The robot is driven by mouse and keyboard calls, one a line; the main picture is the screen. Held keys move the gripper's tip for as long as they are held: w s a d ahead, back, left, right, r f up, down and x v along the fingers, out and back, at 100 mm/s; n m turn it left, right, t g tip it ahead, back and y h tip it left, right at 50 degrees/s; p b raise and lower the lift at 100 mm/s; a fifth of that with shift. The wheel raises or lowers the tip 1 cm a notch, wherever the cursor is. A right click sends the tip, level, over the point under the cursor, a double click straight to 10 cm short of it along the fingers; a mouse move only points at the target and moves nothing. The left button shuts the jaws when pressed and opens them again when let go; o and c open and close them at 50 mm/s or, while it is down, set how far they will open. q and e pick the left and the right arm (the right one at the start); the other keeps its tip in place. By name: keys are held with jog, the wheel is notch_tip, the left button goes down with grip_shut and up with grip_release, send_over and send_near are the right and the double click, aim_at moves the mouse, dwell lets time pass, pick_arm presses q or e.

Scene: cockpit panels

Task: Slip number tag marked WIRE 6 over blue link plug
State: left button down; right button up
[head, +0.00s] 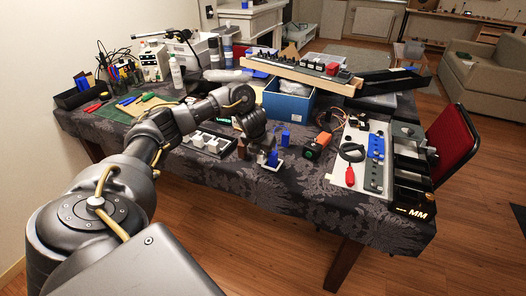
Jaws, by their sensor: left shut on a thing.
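My left gripper (267,150) reaches in from the left over the middle of the table, with its fingers pointing down. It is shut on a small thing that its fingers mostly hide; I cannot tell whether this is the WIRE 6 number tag. A small blue piece (273,158), perhaps the blue link plug, shows right at the fingertips above a small white base (271,164). Another blue block (285,137) stands just behind and to the right. No tag lettering is readable. My right gripper is not in view.
A black and orange box (317,146) stands right of the gripper. A blue crate (288,104) stands behind. The front cloth (285,190) is clear.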

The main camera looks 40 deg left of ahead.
jog(key=shift+d, duration=0.25)
pick_arm(q)
jog(key=c, duration=1.2)
grip_release()
jog(key=shift+r, duration=0.1)
jog(key=shift+s+r, duration=0.1)
jog(key=shift+r, duration=0.2)
jog(key=p+v, duration=0.3)
jog(key=v, duration=0.3)
jog(key=shift+r, duration=0.45)
jog(key=p+v, duration=0.1)
jog(key=v, duration=0.2)
jog(key=shift+s+p, duration=0.2)
jog(key=shift+p, duration=0.1)
pick_arm(e)
jog(key=s+a+r, duration=0.1)
jog(key=a+r, duration=0.3)
jog(key=shift+s+a+y, duration=0.2)
jog(key=shift+a+y, duration=0.05)
jog(key=shift+y, duration=0.05)
